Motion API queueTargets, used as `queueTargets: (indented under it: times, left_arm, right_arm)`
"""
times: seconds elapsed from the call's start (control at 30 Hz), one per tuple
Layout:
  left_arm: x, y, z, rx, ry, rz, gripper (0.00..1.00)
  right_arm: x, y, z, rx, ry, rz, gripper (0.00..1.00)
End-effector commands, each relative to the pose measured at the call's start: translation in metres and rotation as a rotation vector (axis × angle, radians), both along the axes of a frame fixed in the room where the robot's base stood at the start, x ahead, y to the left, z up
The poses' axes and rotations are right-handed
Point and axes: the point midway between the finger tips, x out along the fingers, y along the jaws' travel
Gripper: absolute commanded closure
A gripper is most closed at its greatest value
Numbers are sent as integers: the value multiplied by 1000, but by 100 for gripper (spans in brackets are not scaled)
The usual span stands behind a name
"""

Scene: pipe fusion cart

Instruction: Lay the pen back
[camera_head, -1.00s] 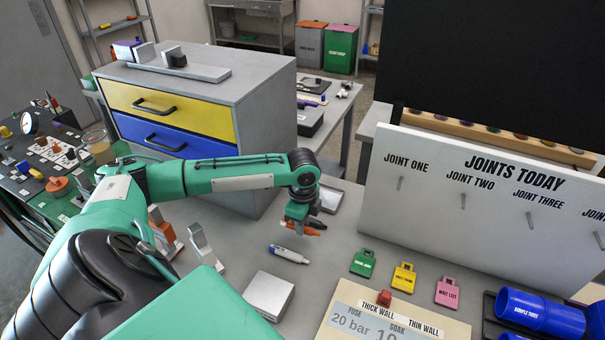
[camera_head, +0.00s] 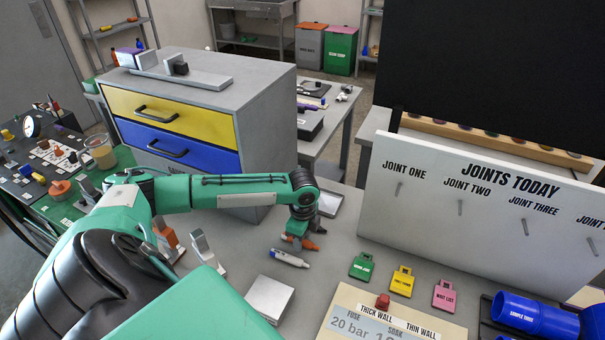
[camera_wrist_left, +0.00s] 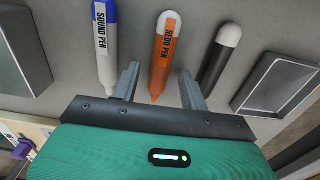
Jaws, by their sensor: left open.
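My left gripper (camera_head: 299,240) is low over the table near the pens, and it is open. In the left wrist view its two fingers (camera_wrist_left: 160,88) point at the orange redo pen (camera_wrist_left: 163,58), whose lower end shows between them. I cannot tell whether the fingers are level with it. The white and blue sound pen (camera_wrist_left: 106,45) lies to the left of the fingers; it also shows in the head view (camera_head: 289,258). A black pen with a white end (camera_wrist_left: 217,58) lies to the right. My right gripper is not in view.
A shallow metal tray (camera_head: 328,203) lies behind the gripper and a grey block (camera_head: 270,298) in front. Green (camera_head: 363,266), yellow (camera_head: 402,281) and pink (camera_head: 444,296) tags lie to the right. A drawer cabinet (camera_head: 265,125) and the joints board (camera_head: 480,205) stand nearby.

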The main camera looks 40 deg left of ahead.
Motion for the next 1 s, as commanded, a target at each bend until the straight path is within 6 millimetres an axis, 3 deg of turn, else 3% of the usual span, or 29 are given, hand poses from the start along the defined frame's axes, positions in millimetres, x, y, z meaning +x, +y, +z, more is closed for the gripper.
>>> queueTargets:
  times: [0.27, 0.7, 1.0]
  left_arm:
    - [0, 0, -9, 1, -2, -1, 56]
    - [-6, -3, 101, 1, -5, 0, 56]
    - [-7, -3, 133, -1, -1, 1, 56]
  right_arm:
    - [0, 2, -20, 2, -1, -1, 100]
    - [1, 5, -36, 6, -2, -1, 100]
    - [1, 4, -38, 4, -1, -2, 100]
